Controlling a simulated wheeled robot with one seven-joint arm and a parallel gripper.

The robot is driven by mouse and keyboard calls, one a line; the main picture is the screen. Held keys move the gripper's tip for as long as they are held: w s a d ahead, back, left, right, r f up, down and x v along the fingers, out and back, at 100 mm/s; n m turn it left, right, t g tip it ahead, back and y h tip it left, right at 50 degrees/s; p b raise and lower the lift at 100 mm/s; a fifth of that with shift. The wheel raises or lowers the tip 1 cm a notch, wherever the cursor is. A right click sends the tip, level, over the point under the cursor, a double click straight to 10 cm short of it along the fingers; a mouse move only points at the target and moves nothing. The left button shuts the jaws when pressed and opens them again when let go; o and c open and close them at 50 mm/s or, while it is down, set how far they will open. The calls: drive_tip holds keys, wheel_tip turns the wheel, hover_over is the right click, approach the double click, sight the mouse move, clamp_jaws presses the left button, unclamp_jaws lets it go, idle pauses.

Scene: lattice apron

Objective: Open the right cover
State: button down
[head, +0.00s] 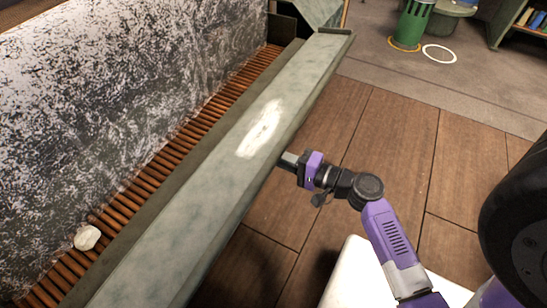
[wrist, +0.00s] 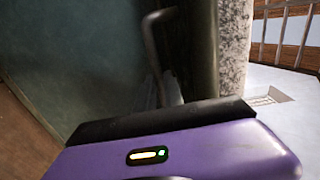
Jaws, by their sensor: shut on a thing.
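A long grey-green panel (head: 215,190), which looks like the cover, runs diagonally beside the speckled stone block in the head view. It has a pale worn patch. My gripper (head: 288,160) is at the panel's right side, near the middle of its length. In the wrist view a dark bent handle (wrist: 152,42) stands out from the dark green face of the cover (wrist: 85,60) and runs down behind my gripper (wrist: 165,118). My gripper is shut on this handle; the fingertips and the grip itself are largely hidden.
The speckled stone block (head: 120,90) rises at left above a strip of orange-brown slats (head: 170,160). A pale stone (head: 87,237) lies on the slats. The wooden floor (head: 390,130) at right is clear. A green bin (head: 413,22) and a white ring (head: 439,53) are farther back.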

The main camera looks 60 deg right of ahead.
drive_tip(key=shift+w+a+f+t+b, duration=0.1)
drive_tip(key=shift+f+t+b, duration=0.05)
drive_tip(key=shift+f+b, duration=0.65)
drive_tip(key=shift+w+a+f+t+b, duration=0.1)
drive_tip(key=shift+f+t+b, duration=0.05)
drive_tip(key=shift+f+b, duration=0.65)
drive_tip(key=c, duration=1.5)
unclamp_jaws()
drive_tip(key=shift+o, duration=0.2)
drive_tip(key=shift+r, duration=0.15)
drive_tip(key=shift+d+r, duration=0.15)
drive_tip(key=s+p, duration=0.1)
drive_tip(key=s, duration=0.6)
drive_tip(key=shift+s+p, duration=0.3)
drive_tip(key=shift+s, duration=0.05)
drive_tip(key=shift+w+d, duration=0.1)
drive_tip(key=shift+d, duration=0.05)
